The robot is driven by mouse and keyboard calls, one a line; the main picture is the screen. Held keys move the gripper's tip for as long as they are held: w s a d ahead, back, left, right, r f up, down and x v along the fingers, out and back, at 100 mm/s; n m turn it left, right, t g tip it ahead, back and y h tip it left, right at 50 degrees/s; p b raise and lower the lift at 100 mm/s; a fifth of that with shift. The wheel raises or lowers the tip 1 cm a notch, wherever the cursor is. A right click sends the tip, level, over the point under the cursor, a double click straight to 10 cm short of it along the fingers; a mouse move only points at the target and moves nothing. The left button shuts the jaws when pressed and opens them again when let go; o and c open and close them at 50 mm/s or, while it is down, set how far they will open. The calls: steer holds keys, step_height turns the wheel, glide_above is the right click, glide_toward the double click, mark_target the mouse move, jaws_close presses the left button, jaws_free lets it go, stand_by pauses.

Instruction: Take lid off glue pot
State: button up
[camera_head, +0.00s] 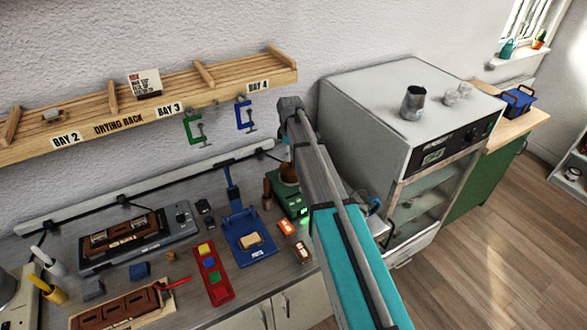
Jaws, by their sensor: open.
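A green device (291,203) with a small green light stands on the workbench, just left of my arm. A dark brown rounded pot (288,174) shows at its top and looks like the glue pot. It is small and partly hidden by my arm, so I cannot tell its lid apart. My grey and teal arm reaches up from the lower right across the middle of the view. Its dark upper end is in front of the wall above the bench. My gripper's fingers are not visible.
A white oven-like cabinet (375,120) stands right of my arm. A wooden drying rack (200,88) with a green clamp (194,127) and a blue clamp (244,114) hangs above. A blue stand (243,238), a red tray (212,275) and a grey device (140,240) crowd the bench.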

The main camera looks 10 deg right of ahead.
mark_target(291, 161)
steer(key=shift+f+b, duration=1.95)
steer(key=shift+f, duration=0.3)
jaws_close()
